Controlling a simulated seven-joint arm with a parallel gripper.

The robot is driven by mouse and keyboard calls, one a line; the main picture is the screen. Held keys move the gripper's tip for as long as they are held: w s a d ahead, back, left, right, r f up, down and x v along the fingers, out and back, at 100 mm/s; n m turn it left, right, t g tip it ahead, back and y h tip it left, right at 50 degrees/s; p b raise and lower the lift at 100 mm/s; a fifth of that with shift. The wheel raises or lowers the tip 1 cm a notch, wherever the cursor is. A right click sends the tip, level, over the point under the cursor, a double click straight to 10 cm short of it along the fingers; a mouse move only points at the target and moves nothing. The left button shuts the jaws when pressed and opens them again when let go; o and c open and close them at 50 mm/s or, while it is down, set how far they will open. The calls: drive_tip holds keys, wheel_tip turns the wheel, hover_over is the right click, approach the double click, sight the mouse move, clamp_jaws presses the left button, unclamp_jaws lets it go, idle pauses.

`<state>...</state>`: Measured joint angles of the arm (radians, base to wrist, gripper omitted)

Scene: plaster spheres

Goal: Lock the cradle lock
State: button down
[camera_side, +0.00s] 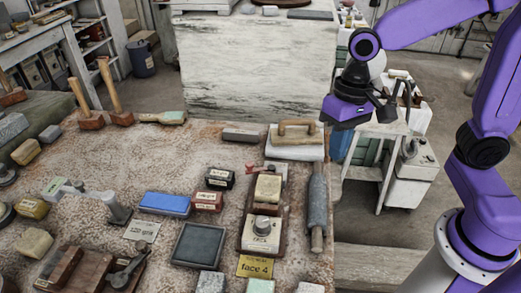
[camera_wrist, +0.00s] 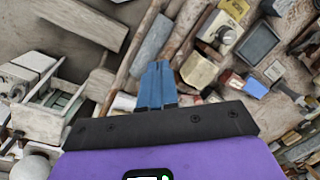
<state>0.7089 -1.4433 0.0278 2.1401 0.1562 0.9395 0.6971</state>
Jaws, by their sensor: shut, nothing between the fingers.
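A dark wooden cradle (camera_side: 248,240) stands on the right part of the bench. It bears a cream block (camera_side: 267,187) and a pale unit with a round knob (camera_side: 263,224). A small red lever (camera_side: 254,168) sits at its far end; I cannot tell whether this is the lock or how it is set. The block (camera_wrist: 199,70) and knob unit (camera_wrist: 219,35) also show in the wrist view. My gripper (camera_wrist: 157,84) is shut and empty, its blue fingers apart from the cradle. In the side view my purple hand hangs beyond the bench's far right corner.
A grey roller (camera_side: 318,205) lies right of the cradle. A wooden-handled float (camera_side: 295,140) lies beyond it. A dark pad (camera_side: 198,245), a blue block (camera_side: 165,203) and small labelled boxes stand left of it. A yellow "face 4" card (camera_side: 255,267) lies in front.

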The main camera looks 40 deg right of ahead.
drive_tip(key=w+d+f+m+y, duration=0.1)
drive_tip(key=w+m, duration=0.8)
drive_tip(key=w, duration=0.1)
drive_tip(key=w+d+f+m+y, duration=0.1)
drive_tip(key=w+f+m, duration=0.1)
drive_tip(key=w+m, duration=0.7)
drive_tip(key=n, duration=0.1)
approach(257, 169)
drive_tip(key=d+f, duration=0.2)
drive_tip(key=shift+w+d+f, duration=0.2)
drive_tip(key=shift+d+f, duration=0.05)
drive_tip(key=shift+f, duration=0.1)
drive_tip(key=a, duration=0.1)
drive_tip(key=a+f, duration=0.1)
drive_tip(key=a, duration=0.1)
drive_tip(key=shift+a+f, duration=0.1)
drive_tip(key=shift+a, duration=0.5)
drive_tip(key=shift+s+a+n, duration=0.15)
drive_tip(key=shift+a+n, duration=0.3)
drive_tip(key=shift+n, duration=0.05)
drive_tip(key=shift+s+a+f+n, duration=0.15)
drive_tip(key=shift+s+n, duration=0.1)
drive_tip(key=shift+n, duration=0.45)
